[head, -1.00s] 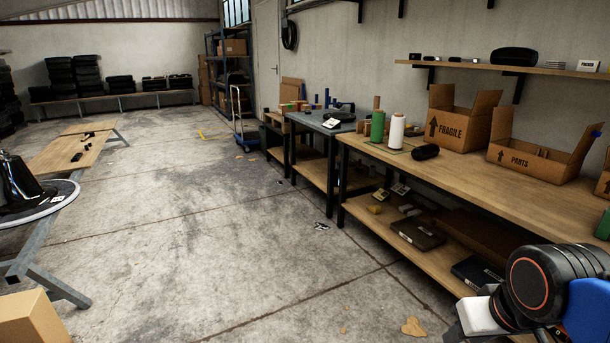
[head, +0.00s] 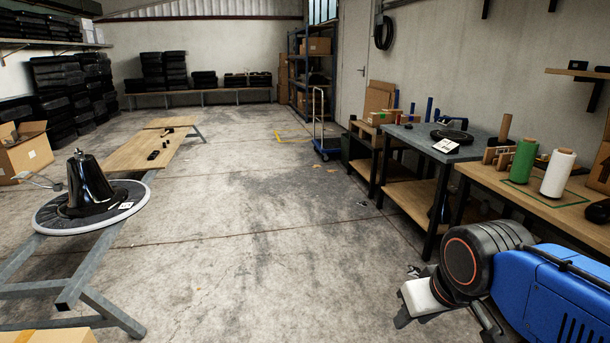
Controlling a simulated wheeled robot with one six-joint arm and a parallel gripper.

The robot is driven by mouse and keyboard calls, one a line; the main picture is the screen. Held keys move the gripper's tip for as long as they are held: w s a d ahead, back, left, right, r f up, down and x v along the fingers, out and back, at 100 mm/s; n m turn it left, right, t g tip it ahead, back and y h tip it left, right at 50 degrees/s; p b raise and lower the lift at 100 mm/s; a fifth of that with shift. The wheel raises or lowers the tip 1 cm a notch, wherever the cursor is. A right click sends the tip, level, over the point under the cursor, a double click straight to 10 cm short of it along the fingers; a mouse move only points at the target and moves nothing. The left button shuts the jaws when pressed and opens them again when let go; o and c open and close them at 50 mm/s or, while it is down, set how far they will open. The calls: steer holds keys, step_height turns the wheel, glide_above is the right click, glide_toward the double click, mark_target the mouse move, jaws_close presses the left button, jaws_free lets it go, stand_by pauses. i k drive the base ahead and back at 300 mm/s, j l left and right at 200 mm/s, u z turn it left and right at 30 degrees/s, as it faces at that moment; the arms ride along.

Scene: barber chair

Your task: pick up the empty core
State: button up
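On the wooden workbench (head: 484,178) at the right stand a green spool (head: 522,161) and a white spool (head: 557,173), both upright. A brown upright piece (head: 504,126) stands behind them, partly hidden; I cannot tell whether it is the empty core. No other bare core can be made out. My gripper (head: 408,297) is at the lower right, in front of and below the bench top, away from the spools. Its fingers are small and partly hidden, so I cannot tell whether it is open or shut. Nothing is visibly held.
A grey-topped table (head: 437,140) with a white card stands beyond the bench. At the left, a steel frame carries a round disc (head: 130,203) with a black cone on it. A cardboard box (head: 50,336) is at the lower left edge. The floor between is mostly clear.

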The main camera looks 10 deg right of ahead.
mark_target(507, 118)
steer(key=i+z, duration=0.25)
steer(key=i, duration=0.25)
steer(key=i+j+z, duration=0.2)
steer(key=i, duration=0.35)
steer(key=i+j+z, duration=0.1)
steer(key=i+z, duration=0.15)
steer(key=i, duration=0.25)
steer(key=i+z, duration=0.4)
steer(key=i+j+z, duration=0.25)
steer(key=z, duration=0.15)
steer(key=i+j+z, duration=0.4)
steer(key=l, duration=0.1)
